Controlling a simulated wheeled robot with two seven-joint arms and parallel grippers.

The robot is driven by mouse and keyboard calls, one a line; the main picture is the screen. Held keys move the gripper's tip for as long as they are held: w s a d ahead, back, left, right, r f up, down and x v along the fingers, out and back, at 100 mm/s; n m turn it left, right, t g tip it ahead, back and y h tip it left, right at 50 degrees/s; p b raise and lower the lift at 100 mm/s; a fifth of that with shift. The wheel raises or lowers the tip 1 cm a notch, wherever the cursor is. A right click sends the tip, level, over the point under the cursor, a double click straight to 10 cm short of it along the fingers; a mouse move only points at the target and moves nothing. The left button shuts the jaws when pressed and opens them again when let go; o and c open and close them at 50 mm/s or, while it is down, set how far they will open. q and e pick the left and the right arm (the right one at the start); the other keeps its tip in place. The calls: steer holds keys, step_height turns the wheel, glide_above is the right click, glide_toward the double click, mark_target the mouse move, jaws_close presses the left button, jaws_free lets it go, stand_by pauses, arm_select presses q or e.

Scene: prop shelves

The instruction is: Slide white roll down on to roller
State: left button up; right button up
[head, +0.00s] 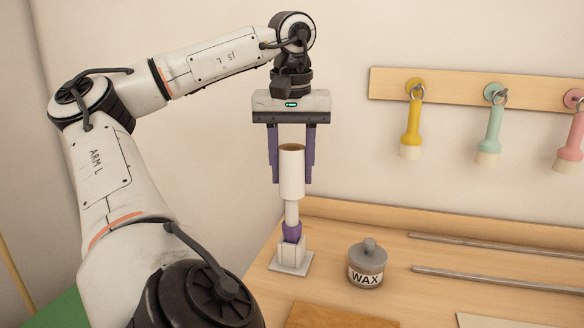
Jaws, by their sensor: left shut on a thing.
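The white roll (292,178) is an upright tube with a brown inner rim at its top. My left gripper (291,181) points straight down, with its two purple fingers shut on the roll's sides. Directly below is the roller (291,214), a narrower pale cylinder above a purple collar (292,232). It stands in a white holder (290,262) on the bench. The roll's lower end meets the visible top of the roller. I cannot tell how far the roller reaches inside the roll. My right gripper is not in view.
A wax jar (367,262) stands right of the holder on the wooden bench (330,232). Two metal rods (490,246) lie further right. Yellow (411,130), green (490,135) and pink (572,145) brushes hang from a wall rail (450,90).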

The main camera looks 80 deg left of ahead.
mark_target(292, 152)
arm_select(q)
steer(key=shift+f+b, duration=3.35)
steer(key=shift+f, duration=0.15)
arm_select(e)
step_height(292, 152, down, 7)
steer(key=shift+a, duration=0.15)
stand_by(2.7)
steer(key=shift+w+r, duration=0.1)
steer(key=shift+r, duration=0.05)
arm_select(q)
steer(key=o, duration=1.1)
steer(key=shift+r+p, duration=0.35)
steer(key=shift+r, duration=0.3)
steer(key=r+p, duration=0.1)
steer(key=r, duration=0.2)
steer(key=d+r+p, duration=0.1)
steer(key=r, duration=0.2)
steer(key=r+p, duration=0.1)
steer(key=r, duration=0.2)
steer(key=shift+s+d+r, duration=0.2)
steer(key=shift+d, duration=0.05)
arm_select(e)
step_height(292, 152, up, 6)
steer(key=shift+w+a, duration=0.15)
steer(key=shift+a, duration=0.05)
